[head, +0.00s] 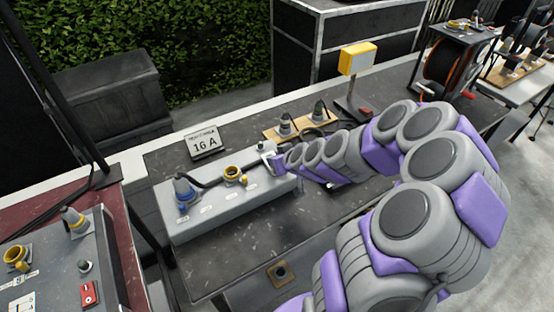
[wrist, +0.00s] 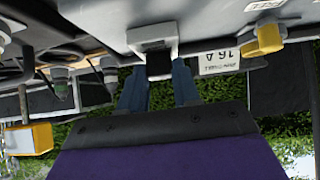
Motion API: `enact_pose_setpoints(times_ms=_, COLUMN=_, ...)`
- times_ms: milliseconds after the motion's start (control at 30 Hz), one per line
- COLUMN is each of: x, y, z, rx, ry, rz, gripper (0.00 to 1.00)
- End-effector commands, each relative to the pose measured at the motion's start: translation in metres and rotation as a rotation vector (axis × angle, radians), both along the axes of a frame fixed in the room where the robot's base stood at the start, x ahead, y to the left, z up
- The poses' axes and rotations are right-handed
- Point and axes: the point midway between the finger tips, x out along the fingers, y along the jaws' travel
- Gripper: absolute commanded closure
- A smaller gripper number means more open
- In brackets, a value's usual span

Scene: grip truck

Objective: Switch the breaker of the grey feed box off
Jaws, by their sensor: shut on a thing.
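My gripper (head: 272,160) is at the box's right end and hides most of what is there. In the wrist view, which is upside down, my gripper's two blue fingers (wrist: 159,88) stand on either side of the dark part of a breaker (wrist: 158,66) in a pale frame. The fingers are shut on it. The breaker's on or off position cannot be read.
A "16 A" sign (head: 205,143) stands behind the box. A wooden board with plugs (head: 285,130) and a yellow-topped post (head: 357,60) are farther back. Another grey box with a red switch (head: 89,294) sits on the dark red table at the left. A black cable crosses the box.

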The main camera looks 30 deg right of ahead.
Motion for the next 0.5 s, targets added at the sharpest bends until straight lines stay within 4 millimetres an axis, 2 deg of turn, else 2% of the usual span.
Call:
enact_pose_setpoints(times_ms=367, x=-0.0013, y=0.001, z=-0.0027, rx=0.004, ry=0.004, rz=0.002, gripper=0.99)
enact_pose_setpoints(times_ms=400, x=-0.0013, y=0.001, z=-0.0029, rx=0.004, ry=0.004, rz=0.002, gripper=0.65)
enact_pose_setpoints(times_ms=500, x=-0.001, y=0.0006, z=-0.0024, rx=0.003, ry=0.003, rz=0.001, gripper=0.55)
